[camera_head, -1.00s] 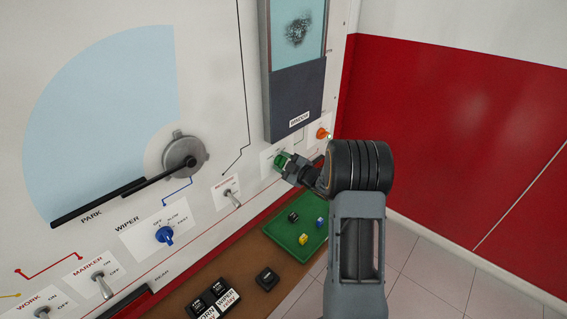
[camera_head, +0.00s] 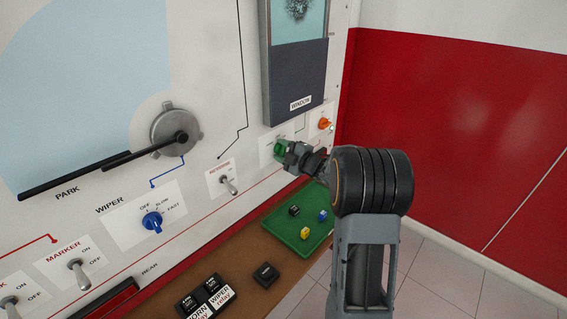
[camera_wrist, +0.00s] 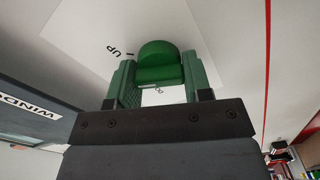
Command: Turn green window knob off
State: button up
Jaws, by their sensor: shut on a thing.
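The green window knob (camera_wrist: 160,58) sits on a white label plate on the panel, with part of the word "UP" readable beside it in the wrist view. My gripper (camera_wrist: 158,78) has its two green-padded fingers on either side of the knob, shut on it. In the head view my gripper (camera_head: 285,148) reaches the panel from the right at the green knob, which is mostly hidden by the fingers. The knob's exact pointing is hard to tell.
An orange knob (camera_head: 324,124) is close by to the right, below the window unit (camera_head: 298,75). The reverse switch (camera_head: 229,185) and blue wiper knob (camera_head: 152,221) are to the left. A green tray (camera_head: 283,233) with small cubes lies below.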

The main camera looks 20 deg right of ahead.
jog(key=n+b, duration=0.1)
jog(key=b, duration=0.1)
jog(key=n+b, duration=0.2)
jog(key=shift+f, duration=0.35)
jog(key=shift+r+n+b, duration=0.15)
jog(key=shift+n+b, duration=0.55)
jog(key=shift+b, duration=0.45)
jog(key=shift+r, duration=0.1)
jog(key=o, duration=0.9)
jog(key=v, duration=1.3)
jog(key=shift+s+d, duration=0.1)
jog(key=shift+s, duration=0.3)
